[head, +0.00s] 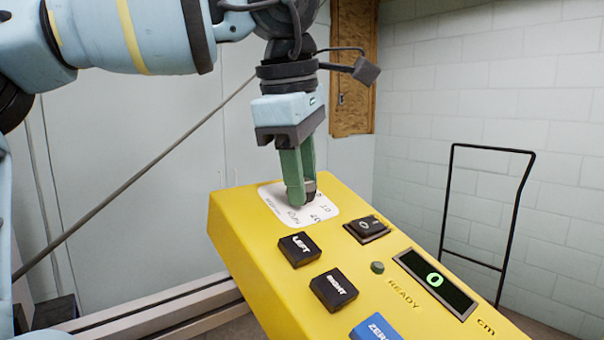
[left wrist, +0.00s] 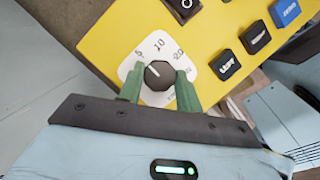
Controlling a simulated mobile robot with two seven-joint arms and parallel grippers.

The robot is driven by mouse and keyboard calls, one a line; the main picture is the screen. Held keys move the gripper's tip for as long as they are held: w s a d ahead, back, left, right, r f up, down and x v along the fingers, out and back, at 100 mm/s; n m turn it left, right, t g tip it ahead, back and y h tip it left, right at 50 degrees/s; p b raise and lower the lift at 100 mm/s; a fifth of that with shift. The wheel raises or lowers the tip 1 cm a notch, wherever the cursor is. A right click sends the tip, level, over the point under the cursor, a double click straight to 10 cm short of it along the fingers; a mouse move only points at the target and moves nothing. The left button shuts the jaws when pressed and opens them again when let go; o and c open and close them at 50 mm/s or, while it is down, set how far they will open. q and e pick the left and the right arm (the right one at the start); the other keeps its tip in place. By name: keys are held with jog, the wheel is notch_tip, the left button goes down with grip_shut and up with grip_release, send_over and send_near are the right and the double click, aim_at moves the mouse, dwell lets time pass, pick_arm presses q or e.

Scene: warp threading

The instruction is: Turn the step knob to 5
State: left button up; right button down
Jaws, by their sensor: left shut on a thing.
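The step knob (left wrist: 160,75) is dark and many-sided, on a white dial plate (left wrist: 131,68) on the yellow control box. In the left wrist view, its white pointer line slants to the upper left, toward the 5 (left wrist: 139,54); the 10 and 20 are further round to the right. My left gripper (left wrist: 158,88) has its green fingers on either side of the knob, shut on it. In the head view, my left gripper (head: 300,190) comes down from above onto the plate and hides most of the knob. My right gripper is not in view.
The yellow box (head: 245,255) also carries a LEFT button (head: 299,250), a RIGHT button (head: 334,290), a blue ZERO button (head: 376,328), a rocker switch (head: 367,228) and a display (head: 436,282) showing 0. A black-framed cart handle (head: 490,148) stands behind to the right.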

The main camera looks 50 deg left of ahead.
pick_arm(q)
jog(key=o, duration=1)
jog(key=shift+v, duration=3.95)
jog(key=shift+f, duration=0.1)
